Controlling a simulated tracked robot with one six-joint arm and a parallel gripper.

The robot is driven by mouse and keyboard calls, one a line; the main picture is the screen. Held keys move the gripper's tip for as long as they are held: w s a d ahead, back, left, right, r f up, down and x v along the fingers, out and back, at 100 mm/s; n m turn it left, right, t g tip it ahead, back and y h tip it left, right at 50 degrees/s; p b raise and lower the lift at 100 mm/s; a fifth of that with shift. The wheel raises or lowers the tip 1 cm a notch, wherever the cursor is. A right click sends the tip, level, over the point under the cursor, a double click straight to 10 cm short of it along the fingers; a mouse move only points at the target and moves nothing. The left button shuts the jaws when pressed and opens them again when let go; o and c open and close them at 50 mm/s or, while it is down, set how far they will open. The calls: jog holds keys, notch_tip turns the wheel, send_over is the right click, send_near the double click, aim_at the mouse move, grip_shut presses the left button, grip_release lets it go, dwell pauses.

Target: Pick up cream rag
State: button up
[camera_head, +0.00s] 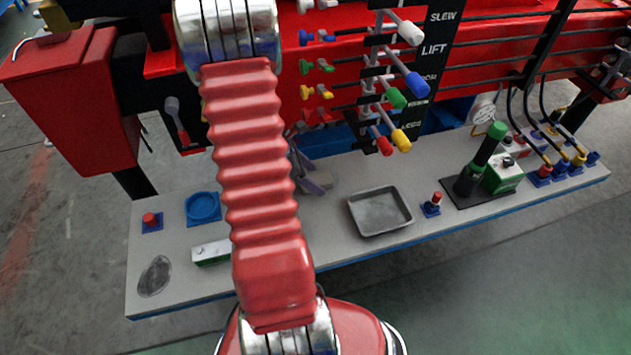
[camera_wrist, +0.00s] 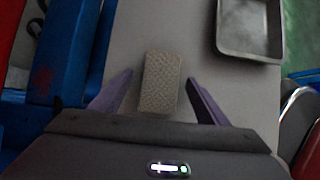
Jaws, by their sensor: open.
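The cream rag (camera_wrist: 160,80) is a beige, textured, folded block lying on the grey bench top in the wrist view. My gripper (camera_wrist: 158,93) is open, with one purple finger on each side of the rag and a gap on both sides. The rag's near end comes close to the dark edge of my gripper body. In the head view my gripper (camera_head: 308,174) is low over the bench behind my red arm, and part of the rag (camera_head: 322,173) shows beside its fingers. I cannot tell the fingers' exact height above the bench.
A grey metal tray (camera_head: 380,211) lies right of the rag. A blue round dish (camera_head: 203,207), a green-and-white box (camera_head: 211,252) and a dark oval patch (camera_head: 154,276) are at the left. Coloured levers (camera_head: 398,98) hang above. A green-topped lever (camera_head: 482,158) stands at the right.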

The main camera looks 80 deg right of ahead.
dwell(0.5)
jog(key=c, duration=1.1)
jog(key=shift+r, duration=0.1)
jog(key=shift+c, duration=0.2)
notch_tip(320, 180, up, 10)
dwell(0.5)
